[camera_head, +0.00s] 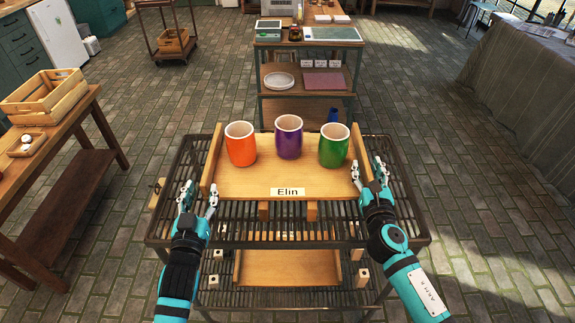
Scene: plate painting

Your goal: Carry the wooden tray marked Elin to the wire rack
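The wooden tray marked Elin (240,184) is over the top shelf of the dark wire rack (413,228) and looks level, resting on it on small wooden feet. Its name label faces me. It carries an orange cup (241,146), a purple cup (288,139) and a green cup (333,148), all upright. My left gripper (199,188) is open beside the tray's left end wall. My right gripper (369,169) is open beside its right end wall. Nothing shows between either pair of fingers; whether a fingertip touches the tray is unclear.
Another wooden tray (287,268) sits on the rack's lower shelf. A shelved cart (307,54) stands behind the rack. A wooden bench with a slatted crate (45,98) is at the left, and a cloth-covered table (527,80) at the right. Brick floor is clear on both sides.

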